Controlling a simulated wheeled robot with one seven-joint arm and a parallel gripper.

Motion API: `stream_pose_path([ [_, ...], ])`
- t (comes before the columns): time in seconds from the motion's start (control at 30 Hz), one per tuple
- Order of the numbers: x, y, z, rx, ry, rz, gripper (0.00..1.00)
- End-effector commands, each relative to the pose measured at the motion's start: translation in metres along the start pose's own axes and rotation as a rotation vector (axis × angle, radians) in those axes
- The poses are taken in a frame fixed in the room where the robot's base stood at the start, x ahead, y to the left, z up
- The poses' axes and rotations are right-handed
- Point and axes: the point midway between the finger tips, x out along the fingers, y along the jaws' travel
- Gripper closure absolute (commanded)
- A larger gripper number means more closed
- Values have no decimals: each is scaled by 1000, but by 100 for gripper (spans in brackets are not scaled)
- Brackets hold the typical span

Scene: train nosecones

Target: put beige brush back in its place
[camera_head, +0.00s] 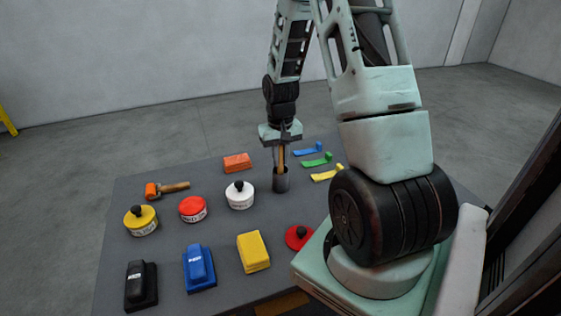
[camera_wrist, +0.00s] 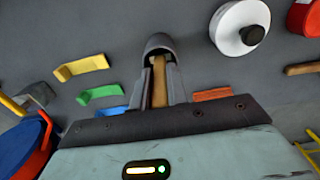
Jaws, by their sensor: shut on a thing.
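The beige brush (camera_head: 281,158) is upright under my gripper (camera_head: 281,146), which is shut on its handle. In the wrist view the tan handle (camera_wrist: 159,85) runs between the two fingers of my gripper (camera_wrist: 159,88). The lower end of the brush is inside or directly behind the rim of a dark grey cylindrical holder (camera_head: 281,182) on the table; the bristles are hidden. The holder also shows in the wrist view (camera_wrist: 158,43), around the far end of the handle. I cannot tell how deep the brush sits.
Right of the holder lie blue (camera_head: 308,149), green (camera_head: 317,160) and yellow (camera_head: 327,173) scrapers. Left are an orange block (camera_head: 237,162) and a white tin (camera_head: 240,197). Several tins, blocks and a hammer-like tool (camera_head: 166,189) stand on the grey table (camera_head: 215,222).

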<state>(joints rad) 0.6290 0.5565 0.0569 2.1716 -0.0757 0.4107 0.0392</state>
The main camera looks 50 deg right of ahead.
Motion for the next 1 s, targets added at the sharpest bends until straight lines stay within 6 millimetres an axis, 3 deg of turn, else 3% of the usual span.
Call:
stream_pose_path([
  [0.27, 2, 0, 0, -1, 0, 0, 100],
  [0.3, 2, 0, 0, -1, 0, 0, 81],
  [0.37, 1, 0, 0, -1, 0, 0, 65],
  [0.4, 1, 0, 0, -1, 0, 0, 62],
  [0.77, -6, 0, -1, 0, 2, 0, 62],
  [1.0, -46, 0, -2, -1, 8, 1, 62],
])
